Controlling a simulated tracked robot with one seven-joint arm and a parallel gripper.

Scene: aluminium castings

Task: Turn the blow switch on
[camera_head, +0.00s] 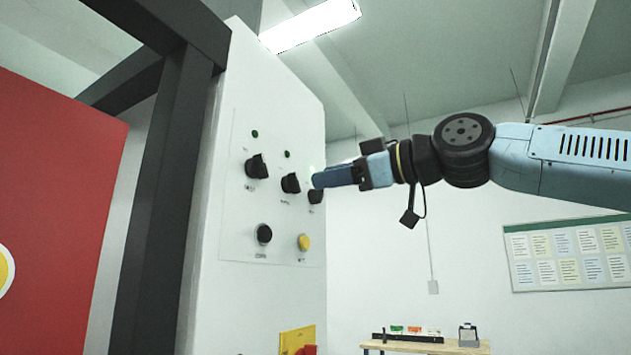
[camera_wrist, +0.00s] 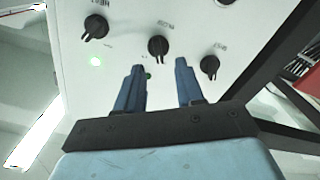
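A white control panel (camera_head: 275,130) carries a row of three black rotary switches. They are a left one (camera_head: 256,167), a middle one (camera_head: 290,183) and a right one (camera_head: 315,196). My gripper (camera_head: 318,180) is in front of the panel near the right switch in the head view. In the wrist view my gripper (camera_wrist: 160,66) is open and empty, its two fingers apart. The middle switch (camera_wrist: 158,47) lies just beyond the gap between the fingertips. Contact is not visible.
A green lamp (camera_wrist: 96,61) glows by the left switch (camera_wrist: 95,27) in the wrist view; another lamp (camera_wrist: 148,76) is dark. Below the switches are a black button (camera_head: 264,233) and a yellow button (camera_head: 304,242). A dark frame post (camera_head: 160,200) stands left of the panel.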

